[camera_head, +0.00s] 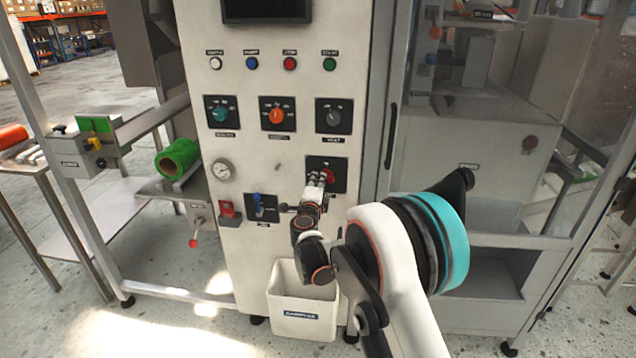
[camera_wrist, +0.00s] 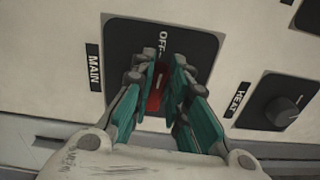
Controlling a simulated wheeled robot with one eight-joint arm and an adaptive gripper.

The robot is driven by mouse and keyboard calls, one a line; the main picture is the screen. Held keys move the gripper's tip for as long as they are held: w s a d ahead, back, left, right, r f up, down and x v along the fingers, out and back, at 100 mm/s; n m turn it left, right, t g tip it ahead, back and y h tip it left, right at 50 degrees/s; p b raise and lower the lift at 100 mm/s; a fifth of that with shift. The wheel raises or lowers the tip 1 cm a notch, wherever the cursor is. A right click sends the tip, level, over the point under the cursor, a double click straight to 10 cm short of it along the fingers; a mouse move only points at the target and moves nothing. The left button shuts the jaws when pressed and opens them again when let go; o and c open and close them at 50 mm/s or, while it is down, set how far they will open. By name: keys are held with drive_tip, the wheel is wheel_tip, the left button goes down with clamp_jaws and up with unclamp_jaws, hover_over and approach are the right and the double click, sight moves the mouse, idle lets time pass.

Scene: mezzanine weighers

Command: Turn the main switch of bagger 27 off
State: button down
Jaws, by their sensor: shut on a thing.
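The main switch is a red knob (camera_wrist: 155,99) on a dark square plate (camera_wrist: 121,42) beside a MAIN label in the wrist view. The word OFF is printed on the plate above the knob there. In the head view the red knob (camera_head: 329,174) is partly hidden behind my fingers, on the plate (camera_head: 341,164) at the lower right of the light cabinet front. My gripper (camera_head: 317,178) is shut on the knob. In the wrist view its teal-padded fingers (camera_wrist: 161,70) stand on both sides of it. The knob's exact setting is hard to tell.
A dark HEAT knob (camera_wrist: 283,110) sits nearby on its own plate. Other selector knobs, teal (camera_head: 221,113) and orange (camera_head: 277,115), are higher up. A blue-handled lever (camera_head: 257,202) is left of my gripper. A white bin (camera_head: 302,305) stands below. A cabinet handle (camera_head: 391,135) is to the right.

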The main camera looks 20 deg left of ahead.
drive_tip(key=shift+f+n, duration=0.15)
drive_tip(key=shift+n, duration=0.35)
drive_tip(key=c, duration=1.6)
unclamp_jaws()
drive_tip(key=shift+o, duration=0.2)
drive_tip(key=v, duration=1.2)
